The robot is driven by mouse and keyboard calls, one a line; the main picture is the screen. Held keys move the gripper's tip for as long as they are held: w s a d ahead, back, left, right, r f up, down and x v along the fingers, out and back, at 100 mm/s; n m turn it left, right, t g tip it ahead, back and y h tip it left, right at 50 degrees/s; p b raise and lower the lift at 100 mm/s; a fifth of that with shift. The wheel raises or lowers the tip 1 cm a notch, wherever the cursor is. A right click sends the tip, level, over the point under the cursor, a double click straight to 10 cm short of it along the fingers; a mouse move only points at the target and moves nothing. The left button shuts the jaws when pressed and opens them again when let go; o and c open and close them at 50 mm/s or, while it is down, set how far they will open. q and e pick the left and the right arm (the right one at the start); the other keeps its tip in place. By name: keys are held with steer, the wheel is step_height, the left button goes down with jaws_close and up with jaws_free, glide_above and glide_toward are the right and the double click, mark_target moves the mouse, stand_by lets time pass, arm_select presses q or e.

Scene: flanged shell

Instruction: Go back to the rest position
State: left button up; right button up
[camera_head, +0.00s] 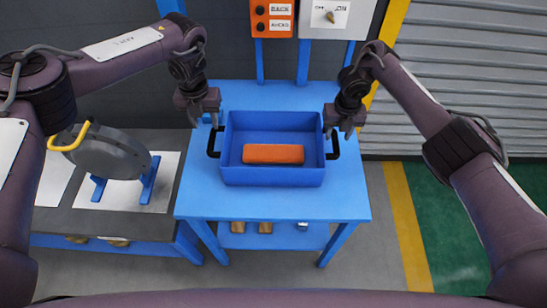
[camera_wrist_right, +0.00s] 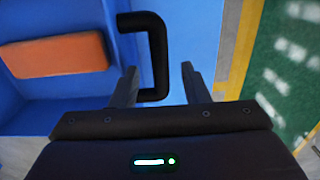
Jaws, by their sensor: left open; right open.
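My left gripper (camera_head: 205,119) is open and empty, above the table beside the left black handle (camera_head: 213,142) of a blue bin. My right gripper (camera_head: 345,132) is open beside the bin's right black handle (camera_head: 334,145). The blue bin (camera_head: 272,176) stands on the blue table (camera_head: 345,205) with an orange block (camera_head: 273,154) lying inside.
A grey flanged shell (camera_head: 112,155) with a yellow handle rests on a blue stand on the left bench. An orange button box (camera_head: 271,18) and a switch panel (camera_head: 328,17) are at the back. Small parts lie on the table's lower shelf (camera_head: 285,238). Green floor (camera_head: 440,220) is open at right.

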steer(key=shift+r, duration=0.6)
arm_select(q)
steer(key=shift+f, duration=0.1)
arm_select(e)
steer(key=shift+s+f, duration=0.1)
steer(key=shift+s, duration=0.05)
